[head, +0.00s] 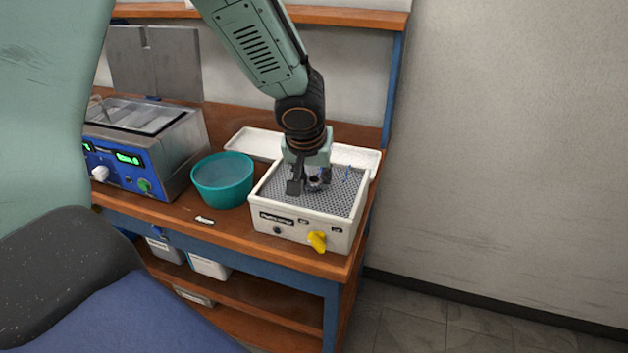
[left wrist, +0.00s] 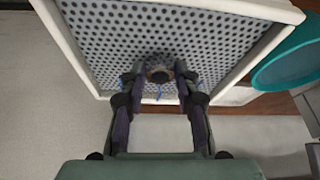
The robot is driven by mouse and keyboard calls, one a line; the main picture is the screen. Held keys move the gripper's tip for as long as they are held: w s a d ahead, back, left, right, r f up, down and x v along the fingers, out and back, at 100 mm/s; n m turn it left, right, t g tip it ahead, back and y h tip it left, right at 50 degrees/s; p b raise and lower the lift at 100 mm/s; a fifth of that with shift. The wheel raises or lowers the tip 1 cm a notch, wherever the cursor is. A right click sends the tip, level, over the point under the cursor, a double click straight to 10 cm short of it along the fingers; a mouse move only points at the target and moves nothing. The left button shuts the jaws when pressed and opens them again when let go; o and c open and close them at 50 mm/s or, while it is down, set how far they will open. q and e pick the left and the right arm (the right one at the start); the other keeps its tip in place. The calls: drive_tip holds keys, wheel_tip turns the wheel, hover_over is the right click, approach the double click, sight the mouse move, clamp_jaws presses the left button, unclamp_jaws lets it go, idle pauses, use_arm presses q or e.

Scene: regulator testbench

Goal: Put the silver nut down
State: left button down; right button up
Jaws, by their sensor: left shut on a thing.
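The silver nut (left wrist: 160,74) is a small dark grey ring between the fingertips of my left gripper (left wrist: 158,78) in the left wrist view. In the head view the nut (head: 314,181) shows beside a dark finger. My left gripper (head: 307,186) is shut on it, pointing down over the perforated grey top of the white box (head: 301,228). I cannot tell whether the nut touches the perforated surface. The box's perforated top (left wrist: 218,35) also fills the upper part of the left wrist view. My right gripper is not in view.
A teal bowl (head: 223,182) stands left of the white box, with a blue-fronted metal bath (head: 150,150) farther left. A white tray (head: 254,141) lies behind the box. A yellow knob (head: 317,241) sticks out from the box's front. The bench edge is close to the box.

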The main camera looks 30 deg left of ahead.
use_arm(q)
drive_tip(key=shift+w+a+f, duration=0.2)
drive_tip(key=shift+w+a, duration=0.1)
drive_tip(key=shift+a, duration=0.1)
drive_tip(key=c, duration=1.3)
unclamp_jaws()
drive_tip(key=shift+a, duration=0.15)
drive_tip(key=shift+o, duration=1.4)
drive_tip(key=shift+s+d+r, duration=0.15)
drive_tip(key=shift+s+d, duration=0.05)
drive_tip(key=shift+d, duration=0.05)
drive_tip(key=shift+o, duration=0.2)
drive_tip(key=shift+d+r, duration=0.1)
drive_tip(key=shift+d, duration=0.1)
drive_tip(key=shift+w+a, duration=0.1)
drive_tip(key=shift+a, duration=0.1)
drive_tip(key=shift+a+r, duration=0.1)
drive_tip(key=shift+r, duration=0.05)
drive_tip(key=p+v, duration=0.3)
drive_tip(key=v, duration=0.8)
drive_tip(key=shift+s+d+r, duration=0.25)
drive_tip(key=shift+s, duration=0.05)
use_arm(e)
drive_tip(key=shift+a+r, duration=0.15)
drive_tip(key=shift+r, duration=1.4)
